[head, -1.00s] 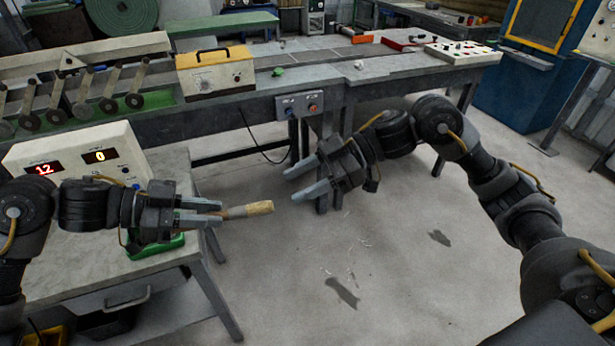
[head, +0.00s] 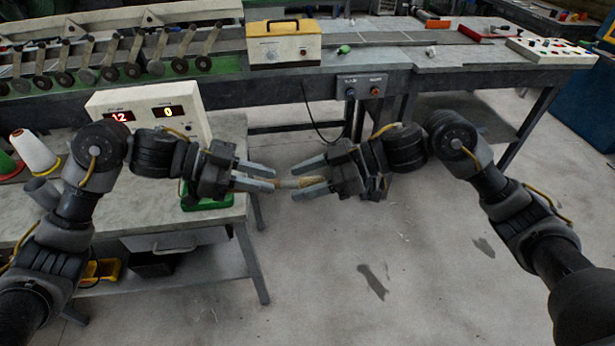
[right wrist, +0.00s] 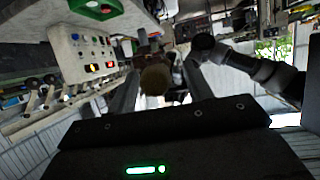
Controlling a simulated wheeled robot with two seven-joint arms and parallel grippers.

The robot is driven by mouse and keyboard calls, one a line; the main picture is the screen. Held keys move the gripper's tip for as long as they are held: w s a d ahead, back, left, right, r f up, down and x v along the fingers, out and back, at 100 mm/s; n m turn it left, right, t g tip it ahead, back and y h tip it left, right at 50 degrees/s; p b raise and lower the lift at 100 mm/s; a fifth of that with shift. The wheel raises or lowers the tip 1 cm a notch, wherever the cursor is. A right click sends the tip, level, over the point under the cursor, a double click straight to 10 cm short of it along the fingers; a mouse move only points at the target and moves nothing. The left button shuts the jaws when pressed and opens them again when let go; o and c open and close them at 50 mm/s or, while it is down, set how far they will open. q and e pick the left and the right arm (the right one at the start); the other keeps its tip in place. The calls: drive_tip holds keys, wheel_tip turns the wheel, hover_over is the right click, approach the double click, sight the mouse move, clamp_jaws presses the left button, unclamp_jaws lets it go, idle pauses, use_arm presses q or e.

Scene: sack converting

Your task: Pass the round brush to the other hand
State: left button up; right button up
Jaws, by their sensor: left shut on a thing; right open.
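The round brush (head: 311,181) has a tan end and a thinner grey part; it lies roughly level in the air. My left gripper (head: 272,179) is shut on its grey part. My right gripper (head: 294,182) is open and faces the left one, with its fingers on either side of the tan end. In the right wrist view the brush's round tan end (right wrist: 155,80) sits between the two open right fingers (right wrist: 157,82), apparently apart from both. The part inside the left fingers is hidden.
Below the left gripper is a grey side table (head: 140,225) with a counter box (head: 150,110) and a green tray (head: 206,202). A long conveyor bench (head: 440,70) runs behind, with a yellow-topped box (head: 284,48). The floor (head: 330,270) below the grippers is clear.

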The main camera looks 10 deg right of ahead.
drive_tip(key=c, duration=0.9)
use_arm(q)
drive_tip(key=o, duration=1.1)
use_arm(e)
drive_tip(key=shift+c, duration=1)
use_arm(q)
drive_tip(key=v, duration=1.2)
